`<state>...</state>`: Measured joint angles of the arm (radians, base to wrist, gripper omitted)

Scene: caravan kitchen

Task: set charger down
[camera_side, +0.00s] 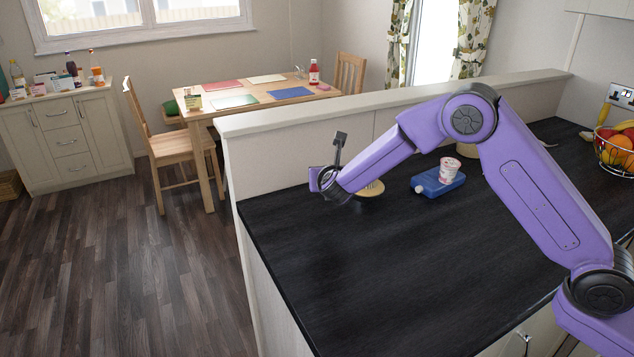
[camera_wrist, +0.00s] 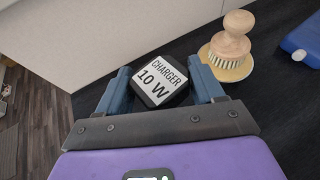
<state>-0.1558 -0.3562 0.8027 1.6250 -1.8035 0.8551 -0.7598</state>
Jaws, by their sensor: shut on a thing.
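The charger (camera_wrist: 160,80), a small dark block with a white "CHARGER 10 W" label, sits between the two blue fingers of my gripper (camera_wrist: 160,70) in the wrist view. The fingers are shut on its sides and the label faces the camera. In the side view, my gripper is over the far left part of the black worktop (camera_side: 400,270), near the raised ledge. The charger is hidden there behind my wrist. I cannot tell whether it touches the worktop.
A wooden-knobbed brush (camera_wrist: 231,42) stands just right of the charger. Right of it, a blue container (camera_side: 432,185) lies flat with a yoghurt pot (camera_side: 449,170) on it. A raised ledge (camera_side: 400,99) borders the worktop. The worktop's front middle is clear.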

